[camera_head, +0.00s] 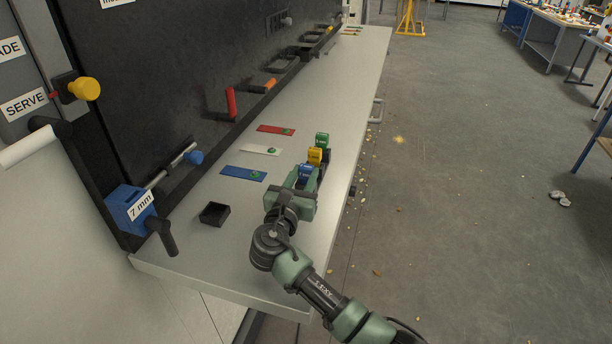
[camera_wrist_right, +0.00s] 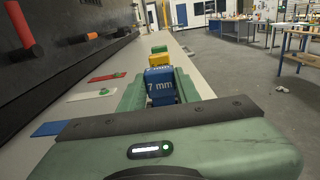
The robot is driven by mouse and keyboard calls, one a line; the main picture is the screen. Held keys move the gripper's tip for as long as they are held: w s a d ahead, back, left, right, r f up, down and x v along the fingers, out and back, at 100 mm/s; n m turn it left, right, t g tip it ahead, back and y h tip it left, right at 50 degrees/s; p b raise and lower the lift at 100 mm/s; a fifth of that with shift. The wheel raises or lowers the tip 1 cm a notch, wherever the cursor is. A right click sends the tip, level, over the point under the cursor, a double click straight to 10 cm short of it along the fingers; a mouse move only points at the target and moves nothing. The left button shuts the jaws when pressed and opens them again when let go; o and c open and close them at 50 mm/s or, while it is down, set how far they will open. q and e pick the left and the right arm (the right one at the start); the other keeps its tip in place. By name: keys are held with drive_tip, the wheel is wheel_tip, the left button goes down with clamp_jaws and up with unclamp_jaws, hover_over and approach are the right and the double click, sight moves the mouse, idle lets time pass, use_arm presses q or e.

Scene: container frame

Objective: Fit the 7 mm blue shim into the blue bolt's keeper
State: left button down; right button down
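The blue shim (camera_head: 306,172), marked 7 mm, stands upright on the bench at the near end of a short row of blocks. It also shows in the right wrist view (camera_wrist_right: 160,86). My right gripper (camera_head: 305,178) is open, with one green finger on each side of the shim; whether either finger touches it is hard to tell. The blue bolt's blue housing (camera_head: 127,208), labelled 7 mm, is on the dark panel at left. A metal rod with a blue knob (camera_head: 196,157) extends from it. I cannot make out the keeper's opening. My left gripper is not in view.
Yellow (camera_head: 315,156) and green (camera_head: 322,140) blocks stand just behind the shim. Blue (camera_head: 243,173), white (camera_head: 260,150) and red (camera_head: 276,129) strips lie on the bench. A small black tray (camera_head: 214,213) sits near the housing. Red (camera_head: 230,102) and orange handles project from the panel.

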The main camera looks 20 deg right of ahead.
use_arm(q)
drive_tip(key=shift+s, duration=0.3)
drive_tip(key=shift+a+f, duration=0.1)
